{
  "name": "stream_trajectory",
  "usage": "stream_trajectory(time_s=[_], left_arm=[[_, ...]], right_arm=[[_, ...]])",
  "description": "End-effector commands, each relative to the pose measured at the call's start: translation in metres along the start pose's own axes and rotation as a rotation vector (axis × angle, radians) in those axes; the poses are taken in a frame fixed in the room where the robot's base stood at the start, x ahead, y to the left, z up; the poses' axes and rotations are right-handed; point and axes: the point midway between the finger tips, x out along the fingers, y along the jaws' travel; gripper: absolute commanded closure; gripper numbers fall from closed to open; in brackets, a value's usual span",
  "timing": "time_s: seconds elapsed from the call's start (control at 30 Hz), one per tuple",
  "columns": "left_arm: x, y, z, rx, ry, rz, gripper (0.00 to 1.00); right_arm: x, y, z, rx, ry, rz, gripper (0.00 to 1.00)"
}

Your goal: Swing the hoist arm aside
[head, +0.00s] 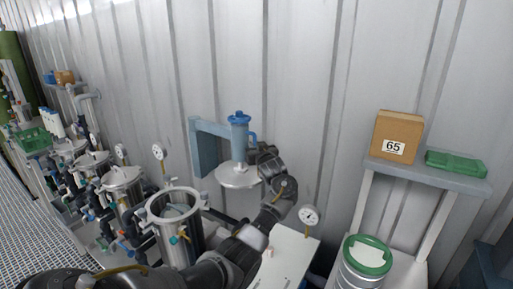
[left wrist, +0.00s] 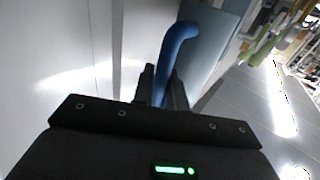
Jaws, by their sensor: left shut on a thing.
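The blue hoist arm (head: 212,127) reaches out from a blue post (head: 205,155) by the corrugated wall. At its end is a blue cylinder (head: 239,132), with a round steel lid (head: 240,176) hanging beneath it. My left gripper (head: 255,148) is at the right of the cylinder, by its blue handle (head: 252,138). In the left wrist view the fingers (left wrist: 161,88) are shut on the curved blue handle (left wrist: 176,45). The lid hangs to the right of an open steel vessel (head: 177,212), apart from it. My right gripper is not in view.
Several lidded vessels (head: 122,180) with gauges and valves stand in a row at the left. A gauge (head: 309,215) rises near a white surface (head: 287,258) at the front. A shelf (head: 428,175) at the right bears a box marked 65 (head: 397,136) and a green case (head: 456,163).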

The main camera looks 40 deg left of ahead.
Motion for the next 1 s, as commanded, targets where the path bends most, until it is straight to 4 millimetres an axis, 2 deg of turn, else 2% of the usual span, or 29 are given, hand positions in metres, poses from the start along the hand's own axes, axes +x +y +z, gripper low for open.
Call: stream_trajectory(time_s=[0.03,0.07,0.2,0.47,0.57,1.0], left_arm=[[0.001,-0.002,-0.002,-0.002,0.004,-0.005,1.00],[0.001,-0.002,-0.002,-0.002,0.004,-0.005,0.83],[0.001,-0.001,-0.002,-0.002,0.003,-0.003,0.68],[-0.001,0.000,-0.001,-0.002,0.002,-0.002,0.68],[-0.008,0.001,0.000,-0.003,0.002,0.000,0.68],[-0.090,0.003,0.000,-0.004,0.003,0.002,0.68]], right_arm=[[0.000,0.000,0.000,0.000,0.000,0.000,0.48],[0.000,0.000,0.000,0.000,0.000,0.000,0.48],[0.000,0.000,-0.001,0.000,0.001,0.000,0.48],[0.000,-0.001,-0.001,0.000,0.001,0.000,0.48],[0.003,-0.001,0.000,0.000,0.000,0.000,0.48],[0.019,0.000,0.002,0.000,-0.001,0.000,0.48]])
